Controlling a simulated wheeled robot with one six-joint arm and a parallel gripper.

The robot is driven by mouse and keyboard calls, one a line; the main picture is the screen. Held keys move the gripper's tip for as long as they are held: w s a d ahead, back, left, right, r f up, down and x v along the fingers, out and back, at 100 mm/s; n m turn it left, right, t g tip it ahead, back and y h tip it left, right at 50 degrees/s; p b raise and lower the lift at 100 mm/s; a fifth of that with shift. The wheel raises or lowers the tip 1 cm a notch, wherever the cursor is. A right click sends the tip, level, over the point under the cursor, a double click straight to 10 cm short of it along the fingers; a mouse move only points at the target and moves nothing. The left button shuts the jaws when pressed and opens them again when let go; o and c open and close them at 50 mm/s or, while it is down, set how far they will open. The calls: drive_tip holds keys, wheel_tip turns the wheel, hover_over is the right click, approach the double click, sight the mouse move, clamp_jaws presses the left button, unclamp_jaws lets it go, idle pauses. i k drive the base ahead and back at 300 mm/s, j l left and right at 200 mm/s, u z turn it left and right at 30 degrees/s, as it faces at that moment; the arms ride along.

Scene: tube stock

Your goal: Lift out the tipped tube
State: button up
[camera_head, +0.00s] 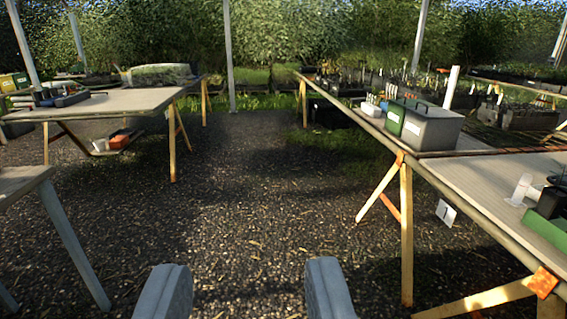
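My gripper (246,285) shows at the bottom of the view, its two grey fingers wide apart with only gravel behind the gap. It is open and empty, well away from the tables. I cannot make out a tipped tube. Dark pots and tubes with plants (345,80) stand in rows on the far part of the right bench, too small to tell whether one is tipped. A dark tray with plants (500,113) sits farther back at the right.
The right bench (480,185) holds a grey lidded box (432,128) and a green container (545,228), cut by the edge. A left table (110,102) holds dark trays. Another table corner (18,180) juts in at left. The gravel aisle (230,190) between is clear.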

sight(359, 100)
drive_tip(key=i, duration=1.65)
drive_tip(key=i+j+z, duration=0.1)
drive_tip(key=i, duration=0.7)
drive_tip(key=i+j+z, duration=0.1)
drive_tip(key=i, duration=0.7)
drive_tip(key=i+z, duration=0.15)
drive_tip(key=i, duration=1.55)
drive_tip(key=i+z, duration=0.3)
drive_tip(key=i, duration=0.15)
drive_tip(key=i+z, duration=0.3)
drive_tip(key=i, duration=0.15)
drive_tip(key=i+j+z, duration=0.35)
drive_tip(key=i+l, duration=0.1)
drive_tip(key=i, duration=0.15)
drive_tip(key=i+l+u, duration=0.1)
drive_tip(key=i, duration=0.2)
